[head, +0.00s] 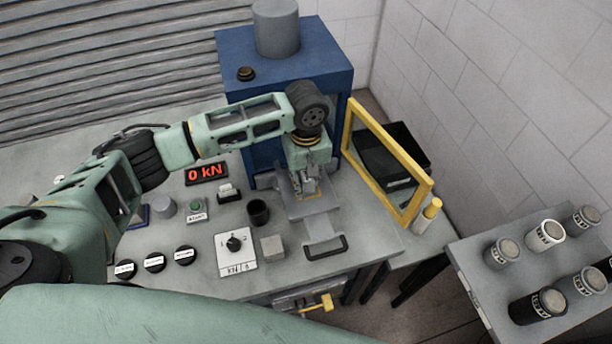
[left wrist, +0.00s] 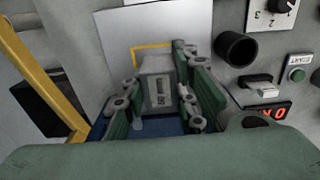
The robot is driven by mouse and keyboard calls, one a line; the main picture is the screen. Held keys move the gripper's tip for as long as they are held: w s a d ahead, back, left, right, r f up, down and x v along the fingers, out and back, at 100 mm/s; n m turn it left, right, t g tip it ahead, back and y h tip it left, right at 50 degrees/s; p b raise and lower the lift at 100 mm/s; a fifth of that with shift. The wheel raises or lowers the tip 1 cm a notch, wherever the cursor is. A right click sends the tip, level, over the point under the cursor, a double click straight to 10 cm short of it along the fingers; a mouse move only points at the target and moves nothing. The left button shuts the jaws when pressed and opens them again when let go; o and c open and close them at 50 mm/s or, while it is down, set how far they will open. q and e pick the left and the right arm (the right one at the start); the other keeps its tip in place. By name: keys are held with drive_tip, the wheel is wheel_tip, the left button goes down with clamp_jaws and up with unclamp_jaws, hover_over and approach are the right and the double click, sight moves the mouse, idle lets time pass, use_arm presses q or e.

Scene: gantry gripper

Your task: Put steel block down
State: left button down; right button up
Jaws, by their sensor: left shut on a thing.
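My left gripper (head: 304,183) points down over the pale sliding plate (head: 318,222) in front of the blue press. In the left wrist view the gripper (left wrist: 160,78) has its green fingers on both sides of the steel block (left wrist: 156,88), a grey block with a marked face, and is shut on it. A yellow outline (left wrist: 151,47) on the plate shows just beyond the block. I cannot tell whether the block touches the plate. In the head view the gripper mostly hides the block. My right gripper is not in view.
The blue press (head: 285,75) stands behind. A yellow-framed guard (head: 414,200) is open at the right. A black cup (head: 258,212), a small grey cube (head: 272,248) and a dial panel (head: 236,250) are left of the plate. The display (head: 206,173) reads 0 kN.

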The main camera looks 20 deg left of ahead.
use_arm(q)
drive_tip(key=shift+d, duration=0.1)
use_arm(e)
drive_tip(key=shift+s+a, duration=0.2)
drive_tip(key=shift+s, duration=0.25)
use_arm(q)
drive_tip(key=c, duration=1.7)
unclamp_jaws()
drive_tip(key=shift+f, duration=0.1)
drive_tip(key=shift+c, duration=0.2)
drive_tip(key=o, duration=0.3)
drive_tip(key=shift+o, duration=0.2)
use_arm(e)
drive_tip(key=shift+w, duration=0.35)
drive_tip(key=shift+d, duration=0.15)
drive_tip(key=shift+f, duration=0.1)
